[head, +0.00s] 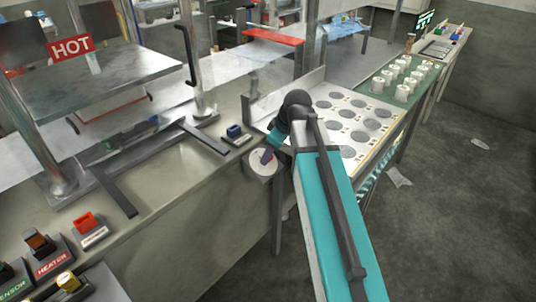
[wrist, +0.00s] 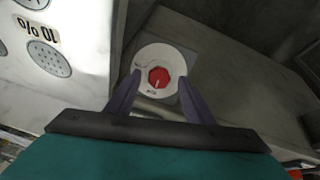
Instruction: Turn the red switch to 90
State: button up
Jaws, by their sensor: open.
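The red switch (wrist: 159,78) is a small faceted knob at the middle of a round white dial (wrist: 148,60) in the wrist view. A pale mark shows on the knob; the dial's figures are too small to read. In the head view the white dial (head: 259,171) sits on the front face of the counter, and my gripper hides most of its knob. My gripper (wrist: 160,77) is open, with one purple finger on each side of the knob. Gaps show between the knob and both fingers. My gripper also shows in the head view (head: 267,156).
A perforated plate (head: 345,125) stands to the right of the dial, and a blue switch (head: 234,131) above it on the counter. A red rocker (head: 84,222) and a heater switch (head: 42,246) stand at the lower left. The floor at right is mostly clear.

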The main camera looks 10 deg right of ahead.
jog(key=shift+x, duration=0.8)
